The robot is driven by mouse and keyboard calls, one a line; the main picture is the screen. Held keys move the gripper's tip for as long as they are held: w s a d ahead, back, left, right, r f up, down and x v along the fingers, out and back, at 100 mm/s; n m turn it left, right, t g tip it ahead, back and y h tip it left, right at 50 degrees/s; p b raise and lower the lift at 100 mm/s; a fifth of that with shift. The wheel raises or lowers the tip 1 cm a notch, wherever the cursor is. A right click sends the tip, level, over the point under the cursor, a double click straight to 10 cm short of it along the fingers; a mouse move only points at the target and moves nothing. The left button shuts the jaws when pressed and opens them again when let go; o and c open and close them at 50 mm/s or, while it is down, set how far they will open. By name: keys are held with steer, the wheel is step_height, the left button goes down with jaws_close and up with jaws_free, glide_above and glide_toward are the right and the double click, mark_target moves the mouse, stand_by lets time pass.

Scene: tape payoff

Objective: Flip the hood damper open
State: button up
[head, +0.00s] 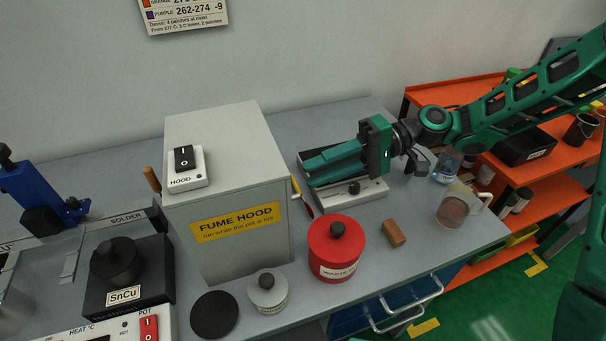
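The fume hood (215,150) is a grey box with a yellow "FUME HOOD" label, standing on the grey bench. A small yellow lever (296,187) is on its right side, near the upper front edge; it looks like the damper handle, with a red piece slanting down beside it. My gripper (308,173) is green and reaches in from the right, its fingers pointing left at the hood's right side. The fingertips are close to the lever, and I cannot tell whether they touch it. The gap between the fingers is not clear from this angle. Nothing is visibly held.
A HOOD rocker switch (184,160) sits on top of the hood. A red waste tin (336,250), a small grey lidded pot (268,292) and a brown block (394,233) stand in front. A grey scale-like device (350,193) lies under my gripper. A glass mug (455,206) is at right.

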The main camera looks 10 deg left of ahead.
steer(key=shift+x, duration=1.95)
steer(key=shift+c, duration=0.3)
jaws_close()
steer(key=shift+s+d+r+n+t+y, duration=0.4)
steer(key=shift+s+r+n+y, duration=0.2)
steer(key=shift+n, duration=2)
steer(key=shift+s+d+r+n+t+y, duration=0.25)
steer(key=shift+s+d+r+n+y, duration=0.3)
steer(key=shift+n, duration=2.05)
steer(key=shift+s+d+r+n+t+y, duration=0.25)
steer(key=shift+s+r+n+t+y, duration=0.25)
steer(key=shift+n, duration=2.1)
steer(key=shift+s, duration=0.2)
